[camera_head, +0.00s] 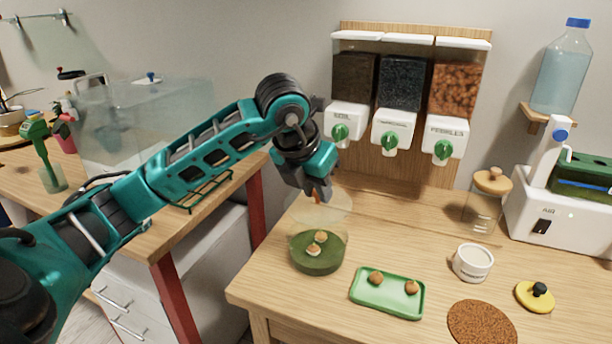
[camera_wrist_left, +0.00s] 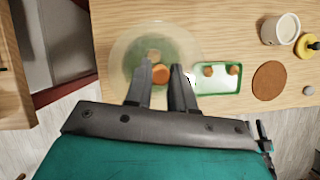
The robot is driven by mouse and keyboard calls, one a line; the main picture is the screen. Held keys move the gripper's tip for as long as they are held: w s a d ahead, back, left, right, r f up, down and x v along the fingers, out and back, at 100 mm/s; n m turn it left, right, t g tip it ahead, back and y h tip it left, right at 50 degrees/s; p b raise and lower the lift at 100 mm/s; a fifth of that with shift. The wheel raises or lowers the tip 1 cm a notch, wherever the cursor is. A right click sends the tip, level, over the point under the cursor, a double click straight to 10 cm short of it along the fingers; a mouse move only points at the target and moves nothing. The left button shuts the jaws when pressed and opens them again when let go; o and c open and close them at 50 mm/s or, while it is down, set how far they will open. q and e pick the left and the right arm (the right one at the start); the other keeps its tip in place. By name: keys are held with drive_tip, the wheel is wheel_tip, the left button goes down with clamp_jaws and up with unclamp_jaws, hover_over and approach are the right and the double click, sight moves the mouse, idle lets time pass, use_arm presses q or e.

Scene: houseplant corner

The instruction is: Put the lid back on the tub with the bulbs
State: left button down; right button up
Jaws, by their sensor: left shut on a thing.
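The tub (camera_head: 318,266) is round, with a dark green bottom and see-through sides, near the left end of the wooden worktop. Two brown bulbs (camera_head: 315,250) show inside it. My left gripper (camera_head: 317,194) is shut on the small orange knob (camera_wrist_left: 160,74) of a round see-through lid (camera_head: 335,209). The lid is above the tub, apart from it and roughly level. In the left wrist view the lid (camera_wrist_left: 122,52) overlaps most of the tub, and a bulb shows faintly through it. My right gripper is in neither view.
A green tray (camera_head: 388,305) with two bulbs lies right of the tub. Beyond it are a cork mat (camera_head: 482,324), a white mug (camera_head: 473,263), a yellow lid (camera_head: 534,297) and a jar (camera_head: 482,212). Dispensers (camera_head: 395,130) stand behind. The worktop's left edge is near the tub.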

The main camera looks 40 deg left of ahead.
sight(314, 205)
use_arm(q)
drive_tip(key=shift+f+b, duration=1)
drive_tip(key=shift+f, duration=0.4)
wheel_tip(314, 205, down, 2)
drive_tip(key=shift+f+b, duration=0.25)
drive_tip(key=shift+b, duration=0.75)
drive_tip(key=shift+f+b, duration=0.45)
drive_tip(key=shift+f, duration=0.15)
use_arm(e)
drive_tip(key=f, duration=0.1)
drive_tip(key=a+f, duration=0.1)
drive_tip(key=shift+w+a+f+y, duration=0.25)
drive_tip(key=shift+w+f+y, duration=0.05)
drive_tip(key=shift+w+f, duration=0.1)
use_arm(q)
drive_tip(key=shift+f+b, duration=0.15)
drive_tip(key=shift+b, duration=0.35)
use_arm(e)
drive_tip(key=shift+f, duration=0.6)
use_arm(q)
drive_tip(key=shift+c, duration=2)
unclamp_jaws()
